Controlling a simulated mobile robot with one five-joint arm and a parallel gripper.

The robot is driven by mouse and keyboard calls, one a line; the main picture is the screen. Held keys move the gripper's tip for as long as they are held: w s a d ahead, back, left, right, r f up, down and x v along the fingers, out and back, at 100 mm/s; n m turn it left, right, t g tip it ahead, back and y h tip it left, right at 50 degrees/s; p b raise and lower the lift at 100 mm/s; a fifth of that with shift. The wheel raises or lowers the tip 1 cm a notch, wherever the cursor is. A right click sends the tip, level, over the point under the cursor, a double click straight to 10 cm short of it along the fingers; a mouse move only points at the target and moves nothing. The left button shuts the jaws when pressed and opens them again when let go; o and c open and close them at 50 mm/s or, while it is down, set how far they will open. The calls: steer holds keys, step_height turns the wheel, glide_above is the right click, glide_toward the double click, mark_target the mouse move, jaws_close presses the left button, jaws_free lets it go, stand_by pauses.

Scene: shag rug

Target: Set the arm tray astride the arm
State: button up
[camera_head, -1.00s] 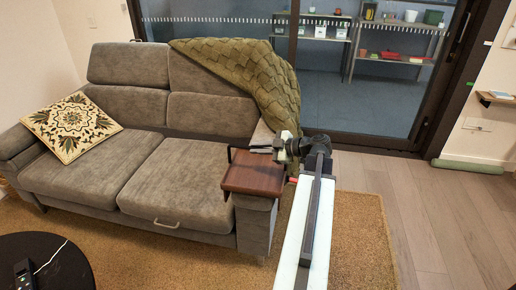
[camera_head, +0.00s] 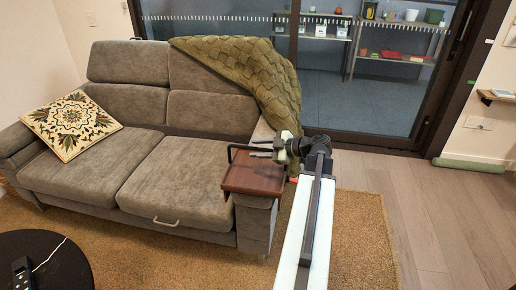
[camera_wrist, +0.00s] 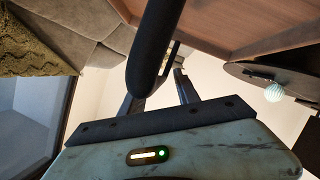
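The arm tray (camera_head: 254,178) is brown wood with a raised rim and a dark bar handle. In the head view it rests on top of the sofa's right arm (camera_head: 256,218) and looks about level. Its side flaps, if any, cannot be made out. My gripper (camera_head: 256,148) is at the tray's far side, pointing left, with its fingers spread apart near the handle. In the wrist view my gripper (camera_wrist: 160,85) shows two separated fingers, with the dark handle (camera_wrist: 154,45) in front of and between them. The tray's wood (camera_wrist: 235,22) fills the upper right.
The grey sofa (camera_head: 180,180) carries a green knit throw (camera_head: 245,65) behind the tray and a patterned cushion (camera_head: 70,125) at left. A round black table (camera_head: 50,265) stands at lower left. Glass doors (camera_head: 350,100) are behind. Rug and wood floor on the right are clear.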

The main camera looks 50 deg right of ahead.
steer(key=p+v, duration=0.3)
steer(key=v, duration=0.5)
steer(key=shift+a+r, duration=0.1)
